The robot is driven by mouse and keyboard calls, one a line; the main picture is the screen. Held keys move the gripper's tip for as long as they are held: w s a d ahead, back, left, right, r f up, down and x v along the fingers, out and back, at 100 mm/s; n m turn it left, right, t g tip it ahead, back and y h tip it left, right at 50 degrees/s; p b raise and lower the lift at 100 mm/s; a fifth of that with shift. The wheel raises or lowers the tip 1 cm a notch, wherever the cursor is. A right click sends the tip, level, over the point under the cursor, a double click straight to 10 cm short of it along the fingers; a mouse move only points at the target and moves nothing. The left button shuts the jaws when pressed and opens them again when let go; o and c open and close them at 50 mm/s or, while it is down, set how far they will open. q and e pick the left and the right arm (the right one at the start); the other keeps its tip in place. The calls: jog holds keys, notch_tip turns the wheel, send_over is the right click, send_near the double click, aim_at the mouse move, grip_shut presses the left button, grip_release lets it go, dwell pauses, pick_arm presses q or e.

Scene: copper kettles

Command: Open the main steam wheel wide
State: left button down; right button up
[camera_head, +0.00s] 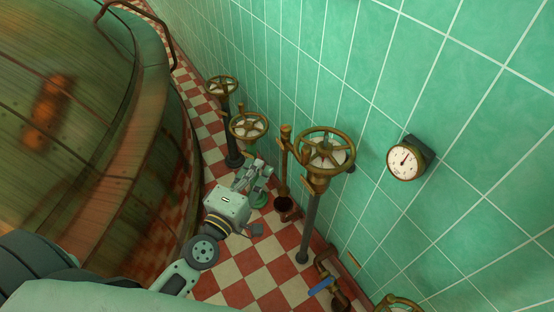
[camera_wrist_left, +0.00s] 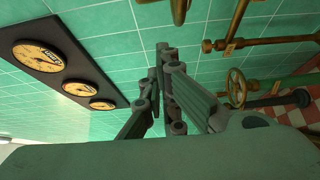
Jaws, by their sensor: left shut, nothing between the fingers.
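Several brass spoked handwheels stand on posts along the green wall in the head view. The largest-looking wheel (camera_head: 326,147) is right of centre; two others, a middle wheel (camera_head: 249,126) and a far wheel (camera_head: 221,86), stand beyond it. I cannot tell which is the main steam wheel. My left gripper (camera_head: 264,166) is shut and empty, low and left of the largest wheel, apparently not touching any wheel. In the left wrist view my closed fingers (camera_wrist_left: 160,60) point up the picture, and a small brass wheel (camera_wrist_left: 236,88) shows to their right. My right gripper is not in view.
A big copper kettle (camera_head: 70,130) fills the left. A round gauge (camera_head: 404,162) is on the wall; three gauges on a dark board (camera_wrist_left: 70,70) show in the wrist view. Another wheel (camera_head: 398,303) and a blue-handled valve (camera_head: 321,286) are low right. The checkered floor (camera_head: 262,272) has some free room.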

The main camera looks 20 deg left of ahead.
pick_arm(q)
jog(key=w+d+p, duration=0.3)
jog(key=w+d, duration=0.1)
jog(key=w, duration=0.4)
jog(key=shift+d, duration=0.3)
jog(key=shift+w, duration=0.1)
